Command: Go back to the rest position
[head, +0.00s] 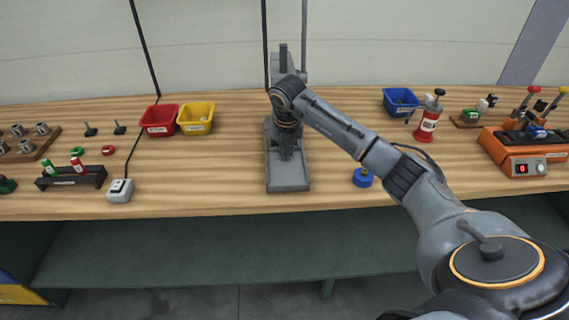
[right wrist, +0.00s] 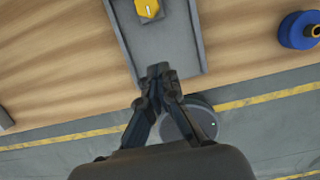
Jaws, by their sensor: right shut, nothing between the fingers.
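My right gripper (head: 287,152) hangs fingers down over the grey base plate (head: 288,185) of an upright grey stand (head: 303,60) at the middle of the bench. In the right wrist view its fingertips (right wrist: 160,72) are together with nothing between them, at the near end of the grey base (right wrist: 187,50). I cannot tell how high they are above it. A yellow part (right wrist: 148,8) shows on the base there. My left gripper is not in view.
A blue round part (head: 362,178) lies right of the stand. Red (head: 158,120) and yellow (head: 195,118) bins stand left, a blue bin (head: 400,101) and red bottle (head: 429,118) right. An orange device (head: 520,150) stands far right. The front edge between is mostly clear.

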